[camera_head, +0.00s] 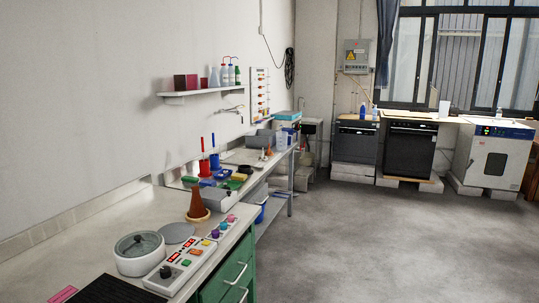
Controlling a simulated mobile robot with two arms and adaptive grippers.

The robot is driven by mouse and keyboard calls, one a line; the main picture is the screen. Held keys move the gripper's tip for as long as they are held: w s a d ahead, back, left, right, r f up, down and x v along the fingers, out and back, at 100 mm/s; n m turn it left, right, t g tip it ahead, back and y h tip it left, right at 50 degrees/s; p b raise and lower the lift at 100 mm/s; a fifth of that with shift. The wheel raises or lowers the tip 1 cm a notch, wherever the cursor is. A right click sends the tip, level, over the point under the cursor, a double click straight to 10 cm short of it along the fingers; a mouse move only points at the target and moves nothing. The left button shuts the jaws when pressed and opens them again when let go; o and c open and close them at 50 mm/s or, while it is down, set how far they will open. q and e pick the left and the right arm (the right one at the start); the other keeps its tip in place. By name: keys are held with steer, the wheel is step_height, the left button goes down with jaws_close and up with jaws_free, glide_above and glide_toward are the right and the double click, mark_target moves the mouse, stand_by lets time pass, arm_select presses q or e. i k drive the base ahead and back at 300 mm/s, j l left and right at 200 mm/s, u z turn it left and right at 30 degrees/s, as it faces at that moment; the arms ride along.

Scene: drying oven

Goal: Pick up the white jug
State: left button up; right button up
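I cannot make out a white jug for certain. A small white upright object (444,108) stands on the back counter, too small to identify. A pale, bluish see-through container (282,139) stands at the far end of the left-hand benches. A round white vessel with a clear lid (139,252) stands on the near bench, beside a control box (182,268). Neither of my grippers is in view.
The near bench (232,213) with green drawers (238,268) runs along the left wall. A wall shelf (203,92) holds bottles. At the back stand dark appliances (407,150) and a white oven (492,157). The grey floor (380,240) is clear at the middle and right.

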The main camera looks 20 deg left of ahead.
mark_target(281, 136)
steer(key=u, duration=0.15)
steer(key=i, duration=3.85)
steer(key=i+u, duration=0.1)
steer(key=i, duration=0.7)
steer(key=i+l, duration=0.2)
steer(key=i, duration=0.6)
steer(key=i+l+u, duration=0.15)
steer(key=i, duration=0.7)
steer(key=i+u, duration=0.35)
steer(key=i, duration=0.35)
steer(key=i+l+u, duration=0.2)
steer(key=i+u, duration=0.15)
steer(key=i, duration=0.3)
steer(key=u, duration=1.75)
